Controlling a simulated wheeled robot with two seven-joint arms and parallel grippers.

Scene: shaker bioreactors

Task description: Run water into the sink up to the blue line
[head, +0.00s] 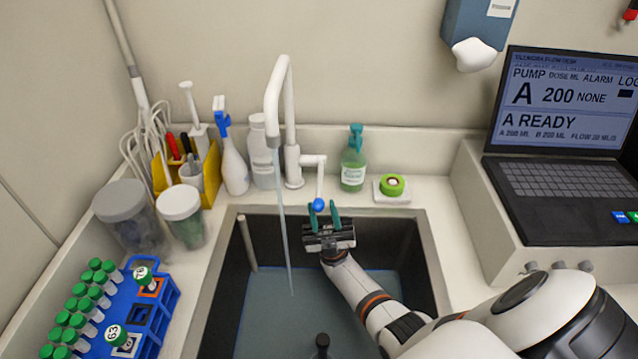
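The white tap (276,100) stands behind the sink (213,290), and a thin water stream (284,230) runs from its spout into the basin. Bluish-grey water (262,312) covers the basin floor. I cannot make out a blue line on the dark walls. The tap's lever hangs down at the right and ends in a blue knob (318,205). My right gripper (323,209) is at the knob, with its teal fingers apart. The knob is close to the left finger; I cannot tell whether they touch. My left gripper is out of view.
A green soap bottle (353,165) and a round green-topped item (392,185) stand behind the sink. A blue tube rack (158,318), jars (182,214) and wash bottles (234,165) are at left. A laptop (560,150) is at right. A dark upright piece (322,345) shows low in the basin.

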